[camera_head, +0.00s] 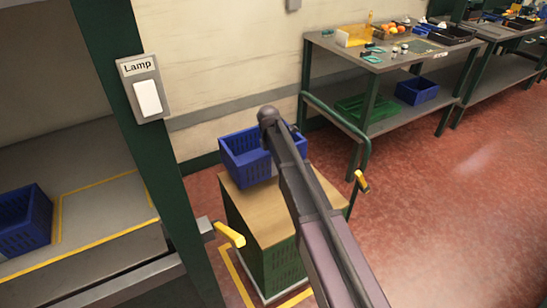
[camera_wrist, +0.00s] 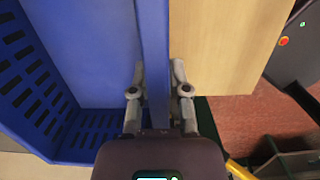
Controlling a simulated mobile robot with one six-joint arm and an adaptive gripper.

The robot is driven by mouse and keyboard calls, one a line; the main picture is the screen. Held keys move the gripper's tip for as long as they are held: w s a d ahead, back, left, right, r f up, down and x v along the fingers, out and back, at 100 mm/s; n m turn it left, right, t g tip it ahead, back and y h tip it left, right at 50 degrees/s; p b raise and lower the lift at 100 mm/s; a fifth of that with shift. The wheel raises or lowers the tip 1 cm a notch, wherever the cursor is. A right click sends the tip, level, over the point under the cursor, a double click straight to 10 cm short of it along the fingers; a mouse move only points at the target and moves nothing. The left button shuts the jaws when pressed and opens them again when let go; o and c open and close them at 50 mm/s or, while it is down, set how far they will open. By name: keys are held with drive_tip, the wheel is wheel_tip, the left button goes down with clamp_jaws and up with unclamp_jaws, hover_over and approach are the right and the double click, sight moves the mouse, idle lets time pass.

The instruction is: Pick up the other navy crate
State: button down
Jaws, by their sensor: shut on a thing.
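A navy crate (camera_head: 244,162) is at the back end of a wooden-topped stand (camera_head: 262,213) in the head view. I cannot tell whether it rests on the top or hangs just above it. My arm covers its right part. In the wrist view, my gripper (camera_wrist: 158,78) has one finger on each side of the crate's wall (camera_wrist: 154,40) and is shut on it. The crate's slotted inside (camera_wrist: 85,125) looks empty. A second navy crate (camera_head: 24,222) sits on the shelf at the left. A third navy crate (camera_head: 416,91) stands on the lower shelf of the far table.
A green crate (camera_head: 363,107) is beside the third navy crate. The far table (camera_head: 385,62) carries oranges and small items. A green post with a lamp switch (camera_head: 148,98) stands close at the left. The red floor (camera_head: 460,200) at the right is clear.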

drive_tip(key=shift+r+p, duration=1.2)
drive_tip(key=shift+r, duration=0.4)
